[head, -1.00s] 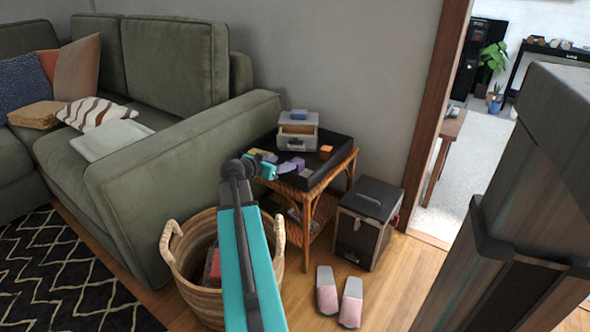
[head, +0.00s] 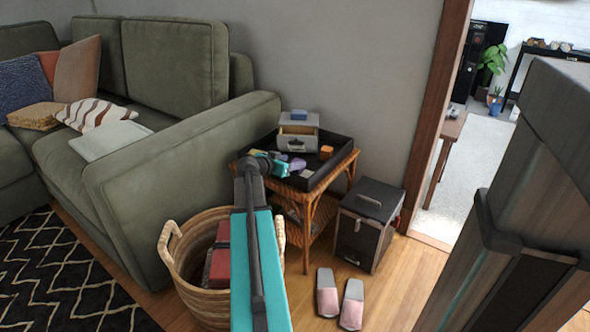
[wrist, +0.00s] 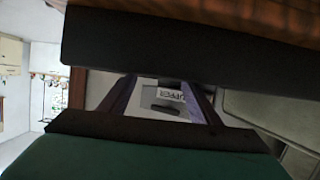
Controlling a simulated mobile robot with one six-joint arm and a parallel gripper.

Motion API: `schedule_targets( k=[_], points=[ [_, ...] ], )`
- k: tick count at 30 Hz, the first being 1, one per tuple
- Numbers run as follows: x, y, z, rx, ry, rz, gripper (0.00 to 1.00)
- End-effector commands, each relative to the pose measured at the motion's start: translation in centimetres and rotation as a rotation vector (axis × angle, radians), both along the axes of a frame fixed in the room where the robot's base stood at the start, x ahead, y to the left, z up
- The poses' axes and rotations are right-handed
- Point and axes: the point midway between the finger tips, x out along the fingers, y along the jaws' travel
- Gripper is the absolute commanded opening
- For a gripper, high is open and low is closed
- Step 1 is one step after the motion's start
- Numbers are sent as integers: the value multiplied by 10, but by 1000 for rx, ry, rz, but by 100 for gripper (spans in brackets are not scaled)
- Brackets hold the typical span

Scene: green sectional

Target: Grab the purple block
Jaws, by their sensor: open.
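A small purple block (head: 297,163) lies in the black tray (head: 337,168) on the wicker side table, in front of a small grey drawer box. My gripper (head: 283,164) is at the left part of the tray, close to the left side of the purple block; the small size hides whether they touch. It is open. In the wrist view, two dark purplish strips flank the gap in front of my gripper, and the grey box (wrist: 163,101) shows between them. I cannot make out the purple block for certain there.
An orange block (head: 326,152) and a pale yellow block (head: 306,173) lie in the tray. A blue block (head: 299,114) sits on the drawer box (head: 299,140). The green sofa (head: 185,165) stands left, a basket (head: 190,270) in front, a black case (head: 366,225) right.

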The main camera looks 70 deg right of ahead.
Motion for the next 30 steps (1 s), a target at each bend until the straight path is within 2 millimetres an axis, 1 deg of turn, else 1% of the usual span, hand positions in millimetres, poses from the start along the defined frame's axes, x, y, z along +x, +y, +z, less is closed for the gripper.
schedule_targets(
  k=[5, 12, 15, 19, 30],
  points=[
    [-3, -11, -6, 0, 0, -1, 57],
    [-9, -36, -15, 0, -1, -1, 57],
    [-11, -43, -17, 0, -1, 0, 57],
    [-13, -46, -18, 0, 0, 0, 57],
    [-13, -46, -18, 0, 0, 0, 57]
  ],
)
